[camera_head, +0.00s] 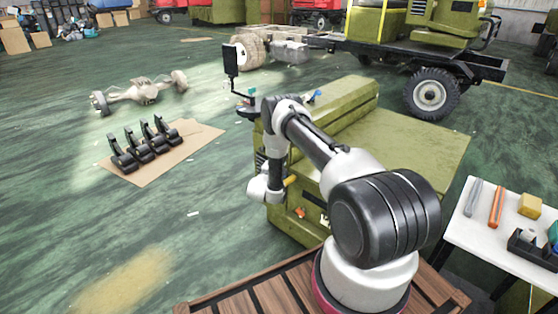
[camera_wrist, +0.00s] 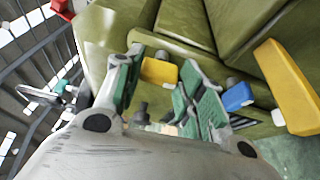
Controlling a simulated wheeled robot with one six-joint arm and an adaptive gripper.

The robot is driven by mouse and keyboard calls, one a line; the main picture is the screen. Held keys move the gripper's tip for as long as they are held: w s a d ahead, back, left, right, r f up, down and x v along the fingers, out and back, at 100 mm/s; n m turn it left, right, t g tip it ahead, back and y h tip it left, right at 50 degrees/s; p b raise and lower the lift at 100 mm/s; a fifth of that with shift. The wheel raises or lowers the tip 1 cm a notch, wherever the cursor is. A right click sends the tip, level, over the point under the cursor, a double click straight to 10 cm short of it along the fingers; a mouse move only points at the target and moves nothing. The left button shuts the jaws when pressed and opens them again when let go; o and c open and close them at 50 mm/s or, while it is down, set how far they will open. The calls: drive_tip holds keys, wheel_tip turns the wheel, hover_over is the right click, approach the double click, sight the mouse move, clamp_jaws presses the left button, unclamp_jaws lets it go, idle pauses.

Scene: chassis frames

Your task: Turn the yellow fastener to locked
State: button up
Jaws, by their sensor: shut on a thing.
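In the wrist view the yellow fastener (camera_wrist: 159,71) is a small rounded block on the face of the olive-green box. The fastener's base is partly hidden between the fingers. In the head view my wrist is at the left side of the olive box (camera_head: 420,145), and my fingers cannot be made out there. A small yellow piece (camera_head: 291,181) shows beside my wrist; I cannot tell which part it is.
A blue fastener (camera_wrist: 238,96) and a large yellow bar (camera_wrist: 287,87) are right of my fingers. A red part (camera_wrist: 63,8) is at upper left. A white table (camera_head: 470,225) with tools stands right of my base. Black parts (camera_head: 145,145) lie on cardboard at left; floor around is open.

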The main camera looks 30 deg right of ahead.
drive_tip(key=shift+s+f+m, duration=0.1)
drive_tip(key=shift+f+m, duration=0.05)
drive_tip(key=shift+m, duration=0.25)
drive_tip(key=o, duration=1)
drive_tip(key=v, duration=1.2)
drive_tip(key=shift+f, duration=0.1)
